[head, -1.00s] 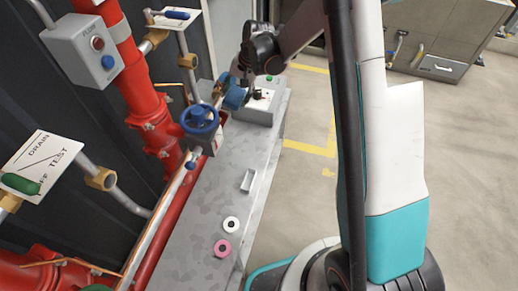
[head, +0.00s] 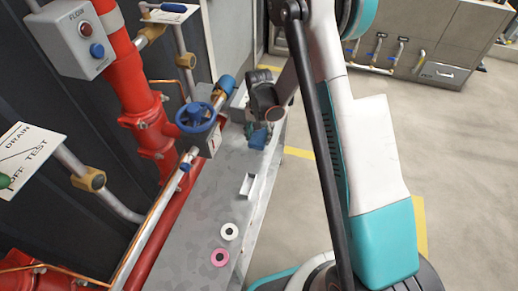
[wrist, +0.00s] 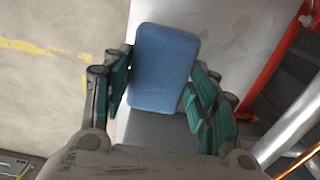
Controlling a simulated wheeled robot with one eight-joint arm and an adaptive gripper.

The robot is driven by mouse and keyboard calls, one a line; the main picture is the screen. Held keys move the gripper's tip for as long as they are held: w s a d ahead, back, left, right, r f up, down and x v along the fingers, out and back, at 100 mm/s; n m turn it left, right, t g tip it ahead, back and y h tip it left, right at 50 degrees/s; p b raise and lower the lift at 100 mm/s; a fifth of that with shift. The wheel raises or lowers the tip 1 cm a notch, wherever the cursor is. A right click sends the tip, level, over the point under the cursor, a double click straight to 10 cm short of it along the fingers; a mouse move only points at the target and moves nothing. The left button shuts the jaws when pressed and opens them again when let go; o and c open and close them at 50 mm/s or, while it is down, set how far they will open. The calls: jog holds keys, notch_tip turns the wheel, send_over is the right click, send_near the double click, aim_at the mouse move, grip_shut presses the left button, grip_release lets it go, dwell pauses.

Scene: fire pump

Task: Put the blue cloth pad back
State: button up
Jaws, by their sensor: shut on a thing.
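The blue cloth pad (wrist: 165,68) is between my gripper's green-padded fingers (wrist: 160,80) in the wrist view, and the fingers are shut on its sides. In the head view the pad (head: 258,139) shows as a small blue patch below my gripper (head: 256,127), over the far part of the grey bench (head: 215,185). The gripper and wrist partly hide it there. I cannot tell how high above the bench it is. A small pale open holder (head: 248,186) lies on the bench, nearer than the pad, and looks empty.
A white ring (head: 229,231) and a pink ring (head: 220,257) lie at the bench's near end. A blue handwheel (head: 196,117), a blue-ended pipe fitting (head: 227,84) and red pipes (head: 150,120) stand along the left. Open floor (head: 450,130) is on the right.

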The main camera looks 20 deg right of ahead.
notch_tip(320, 180, down, 7)
jog(key=shift+r+b, duration=0.15)
jog(key=shift+b, duration=0.95)
jog(key=shift+c, duration=0.3)
jog(key=o, duration=1)
jog(key=shift+r, duration=0.1)
